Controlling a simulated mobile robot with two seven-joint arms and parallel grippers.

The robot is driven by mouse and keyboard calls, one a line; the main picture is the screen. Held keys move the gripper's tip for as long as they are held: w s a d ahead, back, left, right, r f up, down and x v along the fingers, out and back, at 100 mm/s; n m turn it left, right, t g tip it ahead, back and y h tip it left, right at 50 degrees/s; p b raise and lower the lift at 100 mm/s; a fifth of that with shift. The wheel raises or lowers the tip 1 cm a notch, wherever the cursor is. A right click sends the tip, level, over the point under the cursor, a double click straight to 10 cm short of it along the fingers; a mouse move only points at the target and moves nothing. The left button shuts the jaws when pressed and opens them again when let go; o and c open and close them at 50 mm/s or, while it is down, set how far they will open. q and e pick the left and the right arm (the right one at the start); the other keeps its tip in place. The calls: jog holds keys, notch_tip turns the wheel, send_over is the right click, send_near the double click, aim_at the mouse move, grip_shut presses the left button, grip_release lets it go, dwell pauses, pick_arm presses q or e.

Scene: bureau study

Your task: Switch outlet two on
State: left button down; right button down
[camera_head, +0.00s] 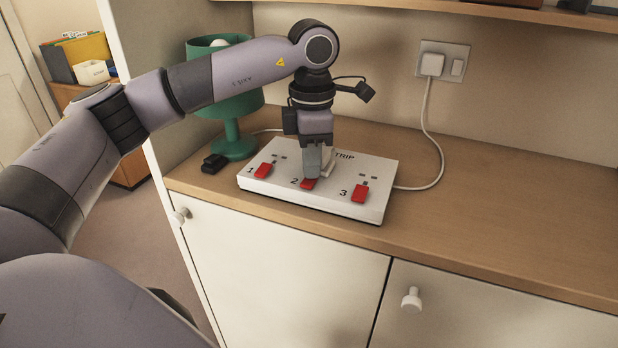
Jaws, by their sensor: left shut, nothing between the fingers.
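A white power strip box (345,209) lies on the wooden counter, with red switches labelled 1, 2 and 3. The red switch of outlet two (309,184) is in the middle, partly hidden under my left gripper. Switch 1 (264,171) is to its left and switch 3 (359,194) to its right. My left gripper (312,175) points down, shut and empty, with its fingertips at switch two. I cannot tell whether they touch it or which way that switch is tipped. A small pale part (328,160) shows just behind the fingers. My right gripper is not in view.
A green lamp (232,142) stands behind my left arm, with a small black object (214,163) at its foot. A white cable runs from the strip to a wall socket (443,61). The counter (500,205) is clear to the right.

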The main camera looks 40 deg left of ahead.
pick_arm(q)
jog(key=shift+r+p, duration=2.55)
jog(key=shift+r, duration=0.9)
jog(key=shift+f, duration=0.1)
